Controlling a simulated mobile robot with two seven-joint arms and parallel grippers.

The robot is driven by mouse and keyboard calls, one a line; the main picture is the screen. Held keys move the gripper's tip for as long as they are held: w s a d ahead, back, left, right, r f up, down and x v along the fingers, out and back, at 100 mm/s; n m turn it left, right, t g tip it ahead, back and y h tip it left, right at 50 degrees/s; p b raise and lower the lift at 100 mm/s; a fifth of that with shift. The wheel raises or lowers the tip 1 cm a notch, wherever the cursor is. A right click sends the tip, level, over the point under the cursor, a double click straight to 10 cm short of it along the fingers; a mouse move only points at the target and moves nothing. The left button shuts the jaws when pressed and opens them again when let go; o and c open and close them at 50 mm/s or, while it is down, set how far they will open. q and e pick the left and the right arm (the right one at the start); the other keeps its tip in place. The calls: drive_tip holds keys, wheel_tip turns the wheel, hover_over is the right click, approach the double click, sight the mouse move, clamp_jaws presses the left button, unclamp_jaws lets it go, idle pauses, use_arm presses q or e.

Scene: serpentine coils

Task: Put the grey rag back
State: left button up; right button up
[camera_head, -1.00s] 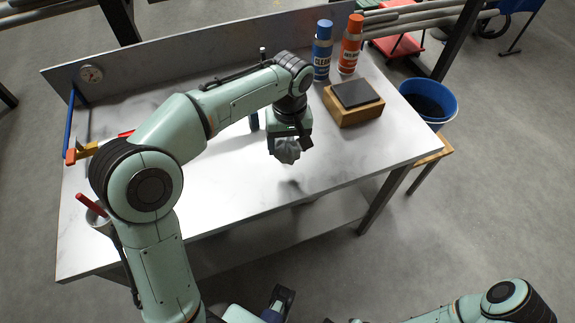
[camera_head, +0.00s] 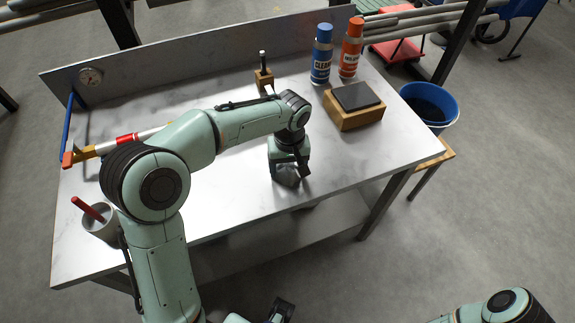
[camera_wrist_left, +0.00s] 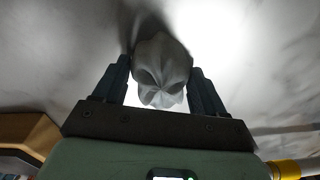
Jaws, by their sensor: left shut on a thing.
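My left gripper (camera_head: 288,182) is over the front middle of the white-grey table (camera_head: 235,205), pointing down. In the left wrist view the grey rag (camera_wrist_left: 160,72), a crumpled lump, sits between the two dark fingers of my left gripper (camera_wrist_left: 160,85), which is shut on it. In the head view the rag is mostly hidden by the gripper, low over the tabletop. I cannot tell whether it touches the table.
A wooden block with a dark top (camera_head: 356,104) stands right of the gripper, with blue (camera_head: 321,55) and orange (camera_head: 351,48) bottles behind. A small wooden holder (camera_head: 264,80) is at the back. A cup (camera_head: 101,225) is front left. A blue bucket (camera_head: 430,102) stands beyond the right edge.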

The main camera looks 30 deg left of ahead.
sight(289, 167)
use_arm(q)
drive_tip(key=o, duration=1.2)
drive_tip(key=shift+f, duration=0.1)
drive_tip(key=shift+r, duration=0.4)
wheel_tip(289, 167, up, 12)
drive_tip(key=p, duration=0.2)
drive_tip(key=shift+d+f, duration=0.2)
